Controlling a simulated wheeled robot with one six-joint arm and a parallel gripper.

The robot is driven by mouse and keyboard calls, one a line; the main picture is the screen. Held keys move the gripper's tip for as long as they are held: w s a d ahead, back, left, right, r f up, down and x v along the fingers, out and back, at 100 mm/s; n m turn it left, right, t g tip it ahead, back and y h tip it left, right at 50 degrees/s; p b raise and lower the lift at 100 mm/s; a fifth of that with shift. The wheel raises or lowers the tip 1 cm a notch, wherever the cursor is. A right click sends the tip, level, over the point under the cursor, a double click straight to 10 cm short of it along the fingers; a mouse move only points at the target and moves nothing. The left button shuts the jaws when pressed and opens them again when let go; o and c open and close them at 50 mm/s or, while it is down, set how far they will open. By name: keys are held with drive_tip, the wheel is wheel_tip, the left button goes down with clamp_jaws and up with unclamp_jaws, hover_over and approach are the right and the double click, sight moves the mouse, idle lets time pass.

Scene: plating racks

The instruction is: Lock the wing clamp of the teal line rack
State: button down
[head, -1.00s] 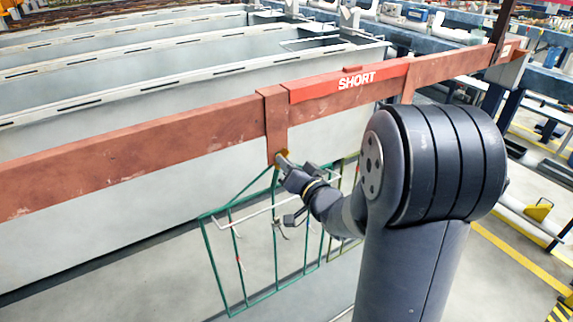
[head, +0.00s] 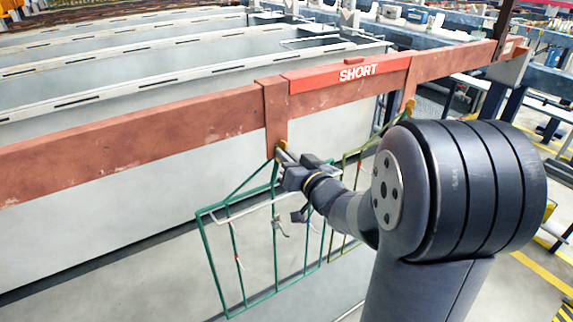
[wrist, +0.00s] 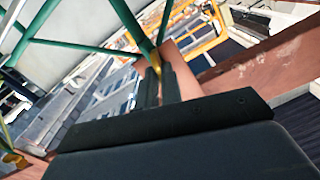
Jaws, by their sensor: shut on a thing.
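The teal line rack (head: 205,250) is a green wire frame with pale cross rods and small hooks. It hangs below the rust-red bar (head: 100,155) in the head view. At its top, a small yellow piece (head: 282,147), apparently the wing clamp, sits at the lower end of the bar's vertical strap. My gripper (head: 285,153) is at this piece, shut on it. In the wrist view, my two fingers (wrist: 160,78) are close together around a yellowish part (wrist: 155,58) where the green rods meet. The fingers hide most of the clamp, so its wing angle cannot be told.
An olive rack (head: 350,170) hangs just right of the teal one, partly behind my arm, with a yellow hook (head: 409,106) at the bar. A red "SHORT" plate (head: 350,76) is on the bar. Pale tank walls (head: 190,88) lie behind. Floor shows below the racks.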

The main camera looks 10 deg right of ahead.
drive_tip(key=shift+n+b, duration=1.1)
drive_tip(key=shift+n, duration=0.5)
drive_tip(key=c, duration=1.6)
unclamp_jaws()
drive_tip(key=p+v, duration=0.1)
drive_tip(key=v, duration=0.9)
drive_tip(key=shift+s+d, duration=0.15)
drive_tip(key=shift+s, duration=0.25)
